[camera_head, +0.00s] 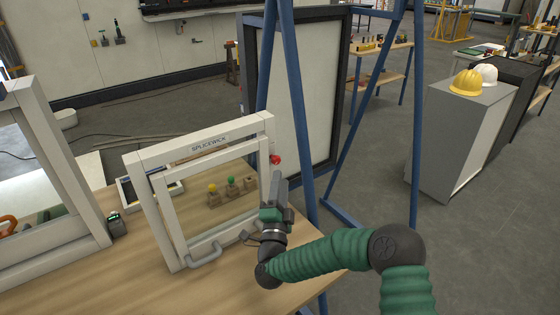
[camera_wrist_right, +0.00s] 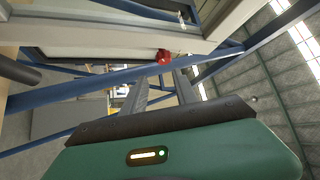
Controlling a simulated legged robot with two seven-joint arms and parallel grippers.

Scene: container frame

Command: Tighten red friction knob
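The red friction knob (camera_head: 275,160) sits on the right post of a white upright frame (camera_head: 153,205) on the wooden bench. It also shows in the right wrist view (camera_wrist_right: 164,56), beyond the fingertips and roughly between them. My right gripper (camera_head: 279,180) is just below the knob in the head view, with its fingers pointing up toward it. In the right wrist view its two fingers (camera_wrist_right: 160,86) are apart with nothing between them, and they appear clear of the knob. My left gripper is not in view.
The wooden bench (camera_head: 130,275) carries another white frame (camera_head: 50,180) at left. Yellow and green knobs (camera_head: 231,181) on small blocks show through the middle frame. A blue metal stand (camera_head: 298,110) rises close behind my right gripper.

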